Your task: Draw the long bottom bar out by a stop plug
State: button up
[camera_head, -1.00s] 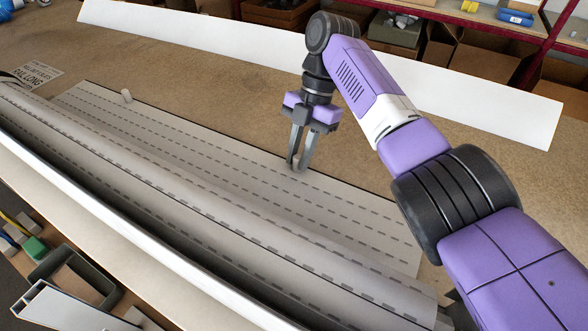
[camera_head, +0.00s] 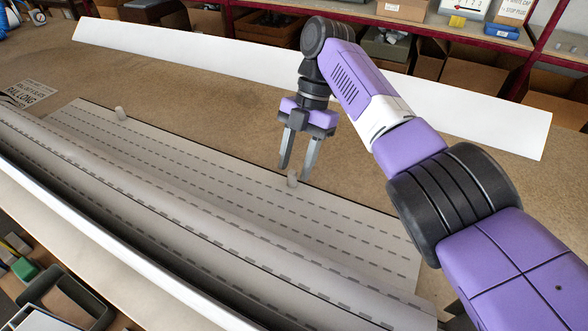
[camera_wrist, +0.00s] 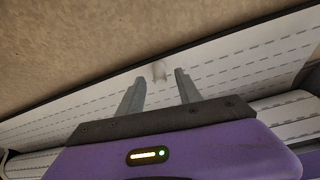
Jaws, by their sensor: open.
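The long bottom bar (camera_head: 385,238) is the flat, pale, dash-slotted strip with a dark far edge, lying along the bench beside the rolled shutter.
The grey shutter roll (camera_head: 200,215) runs along the bar's near side. A long white strip (camera_head: 300,85) lies across the back of the brown bench (camera_head: 210,110), with clear bench between. Red shelving with boxes stands behind. A printed sign (camera_head: 30,92) lies at the left.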

jog(key=shift+v, duration=2.85)
jog(key=shift+s, duration=0.1)
